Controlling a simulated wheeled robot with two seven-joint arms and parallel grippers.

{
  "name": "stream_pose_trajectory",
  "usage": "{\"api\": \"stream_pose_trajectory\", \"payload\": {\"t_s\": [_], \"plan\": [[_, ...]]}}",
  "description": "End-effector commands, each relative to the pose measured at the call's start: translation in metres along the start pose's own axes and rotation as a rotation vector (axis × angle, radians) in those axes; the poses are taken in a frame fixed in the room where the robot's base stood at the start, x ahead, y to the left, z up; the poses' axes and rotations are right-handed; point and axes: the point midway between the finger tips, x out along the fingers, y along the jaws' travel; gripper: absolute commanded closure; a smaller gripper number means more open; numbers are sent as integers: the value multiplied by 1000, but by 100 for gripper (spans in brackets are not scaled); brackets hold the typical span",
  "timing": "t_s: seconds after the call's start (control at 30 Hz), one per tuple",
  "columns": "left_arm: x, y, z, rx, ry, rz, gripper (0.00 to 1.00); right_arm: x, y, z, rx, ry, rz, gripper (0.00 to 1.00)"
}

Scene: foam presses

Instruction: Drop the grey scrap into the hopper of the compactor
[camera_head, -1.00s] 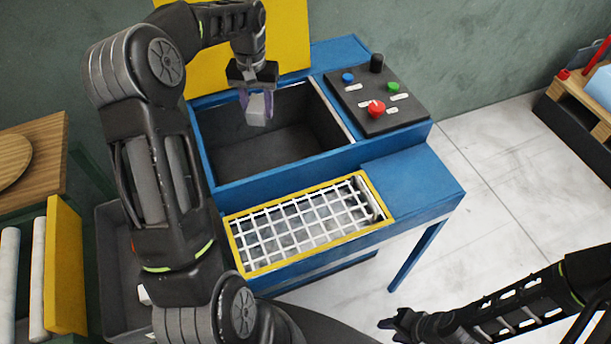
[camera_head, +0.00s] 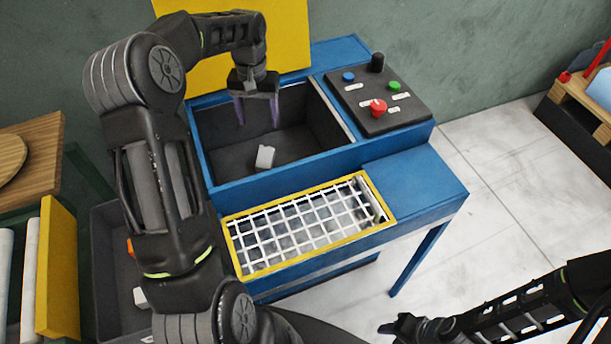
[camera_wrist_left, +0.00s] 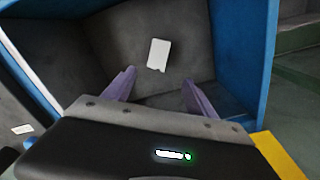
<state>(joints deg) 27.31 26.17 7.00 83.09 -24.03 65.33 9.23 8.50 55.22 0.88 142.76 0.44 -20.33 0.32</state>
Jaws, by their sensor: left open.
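The grey scrap (camera_head: 265,157) is a small light block lying on the dark floor of the hopper, and it shows in the left wrist view (camera_wrist_left: 158,54). The hopper (camera_head: 225,165) is a dark open bin in the blue compactor (camera_head: 420,178). My left gripper (camera_head: 258,120) is over the hopper, pointing down, with its purple fingers apart and empty. The scrap lies below the fingertips, apart from them. My right gripper (camera_head: 385,328) is low at the lower right, away from the compactor; its jaws are too small to judge.
A control panel (camera_head: 370,115) with blue, green and red buttons and a black knob sits right of the hopper. A yellow-framed white grid (camera_head: 300,225) lies in front. A yellow panel (camera_head: 285,35) stands behind. A dark bin (camera_head: 110,235) stands at left. The floor at right is clear.

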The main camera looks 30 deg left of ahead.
Motion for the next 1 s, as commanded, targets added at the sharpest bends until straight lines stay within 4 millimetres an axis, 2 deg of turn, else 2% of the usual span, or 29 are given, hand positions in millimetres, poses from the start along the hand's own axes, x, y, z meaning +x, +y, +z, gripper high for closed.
{"api": "stream_pose_trajectory", "payload": {"t_s": [0.23, 0.37, 0.8, 1.0], "plan": [[-1, 0, 0, 0, 0, 0, 34, 0, 0, 0, 0, 0, 0, 64], [-7, 0, -1, 1, 2, 0, 34, 2, 1, 0, 0, 0, 0, 64], [-71, 0, -1, 0, 2, 0, 34, 10, 3, -1, -3, 3, -4, 64], [-78, 0, 0, 1, -1, 0, 34, 10, 3, -2, -3, 3, -4, 64]]}}
